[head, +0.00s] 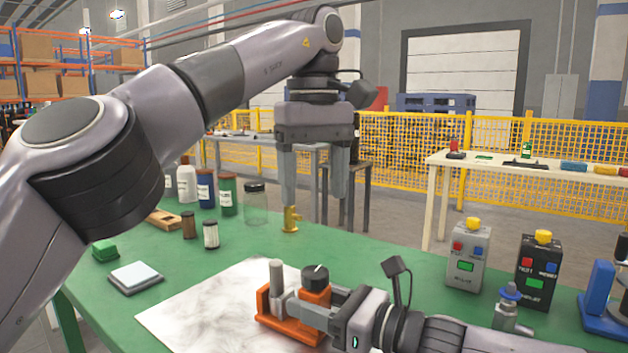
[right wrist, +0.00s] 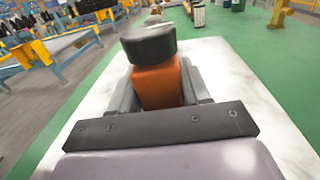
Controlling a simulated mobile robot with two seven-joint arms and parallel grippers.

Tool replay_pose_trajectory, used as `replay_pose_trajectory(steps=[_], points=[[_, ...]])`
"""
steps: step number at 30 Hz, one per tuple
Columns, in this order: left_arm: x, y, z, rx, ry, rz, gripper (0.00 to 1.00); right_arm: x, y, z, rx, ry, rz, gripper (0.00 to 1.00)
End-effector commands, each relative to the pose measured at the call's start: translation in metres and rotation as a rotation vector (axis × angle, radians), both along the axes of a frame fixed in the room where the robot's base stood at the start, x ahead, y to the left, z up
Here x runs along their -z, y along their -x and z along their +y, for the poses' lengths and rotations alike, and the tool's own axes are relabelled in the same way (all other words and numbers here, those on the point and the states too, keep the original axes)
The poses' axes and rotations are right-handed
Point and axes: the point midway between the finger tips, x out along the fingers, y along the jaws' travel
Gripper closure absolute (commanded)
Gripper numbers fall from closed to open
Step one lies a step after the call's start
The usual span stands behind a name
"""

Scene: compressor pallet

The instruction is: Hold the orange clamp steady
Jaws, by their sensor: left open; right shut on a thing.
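The orange clamp (head: 272,324) stands on a white marbled sheet on the green table. It has a black knob (head: 315,278) on its right block and a grey cylinder (head: 276,277) at its left. My right gripper (head: 304,311) is shut on the clamp's right block. In the right wrist view the orange block of the clamp (right wrist: 157,86) sits between the fingers, under the black knob. My left gripper (head: 316,201) is open and empty, above the table's far edge, with its left finger just over a brass fitting (head: 290,220).
Bottles (head: 228,194) and a glass jar (head: 256,204) stand at the back left. A grey box (head: 467,262) and a black box (head: 537,272) with yellow buttons stand at the right. A small scale (head: 136,277) lies at the left.

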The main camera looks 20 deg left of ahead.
Motion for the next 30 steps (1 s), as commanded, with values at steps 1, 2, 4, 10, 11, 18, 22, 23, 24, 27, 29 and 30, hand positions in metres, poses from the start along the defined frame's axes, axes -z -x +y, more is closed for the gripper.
replay_pose_trajectory(steps=[1,2,4,10,11,18,22,23,24,27,29,30], points=[[0.0,0.0,0.0,0.0,0.0,0.0,0.31,0.0,0.0,0.0,0.0,0.0,0.0,1.0],[0.0,0.0,0.0,0.0,0.0,0.0,0.31,0.0,0.0,0.0,0.0,0.0,0.0,1.0],[0.0,0.0,0.0,0.0,0.0,0.0,0.31,0.0,0.0,0.0,0.0,0.0,0.0,1.0],[0.0,0.0,0.0,0.0,0.0,0.0,0.31,0.0,0.0,0.0,0.0,0.0,0.0,0.23],[0.0,0.0,0.0,0.0,0.0,0.0,0.31,0.0,0.0,0.0,0.0,0.0,0.0,0.23],[0.0,0.0,0.0,0.0,0.0,0.0,0.31,0.0,0.0,-0.001,0.0,0.0,0.0,0.23],[0.0,0.0,0.0,0.0,0.0,0.0,0.31,0.0,0.001,-0.008,0.002,-0.001,0.002,0.23],[0.0,0.0,0.0,0.0,0.0,0.0,0.31,0.0,0.002,-0.011,0.001,-0.001,0.002,0.23],[0.0,0.0,0.0,0.0,0.0,0.0,0.31,0.0,0.003,-0.016,0.002,0.0,0.001,0.23],[0.0,0.0,0.0,0.0,0.0,0.0,0.31,0.0,0.007,-0.03,0.003,0.0,0.001,0.23],[0.0,0.0,0.0,0.0,0.0,0.0,0.31,0.0,0.009,-0.04,0.003,0.0,0.001,0.23],[0.0,0.0,0.0,0.0,0.0,0.0,0.31,0.0,0.011,-0.047,0.003,0.0,0.001,0.23]])
